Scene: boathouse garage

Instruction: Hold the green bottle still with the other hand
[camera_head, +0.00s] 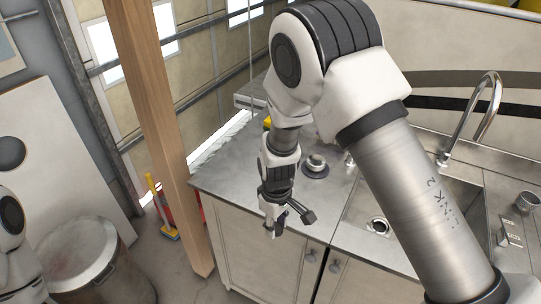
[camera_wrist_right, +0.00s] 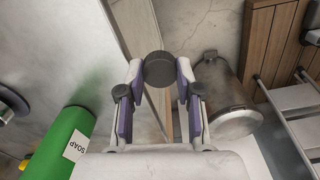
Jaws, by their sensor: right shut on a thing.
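The green bottle (camera_wrist_right: 65,143), labelled SOAP, shows at the lower left of the right wrist view, beside my right gripper and apart from its fingers. I cannot make the bottle out in the head view. My right gripper (camera_wrist_right: 160,75) is shut on a dark round cap-like piece (camera_wrist_right: 159,68) between its fingertips. In the head view the right gripper (camera_head: 275,226) points down at the front edge of the steel counter. My left gripper is not in view; only part of my left arm shows at the left edge.
The steel counter (camera_head: 228,172) has a sink (camera_head: 408,213) with a curved tap (camera_head: 487,115). A small round metal item (camera_head: 316,165) stands behind the gripper. A wooden post (camera_head: 158,130) and a metal bin (camera_head: 88,258) stand to the left.

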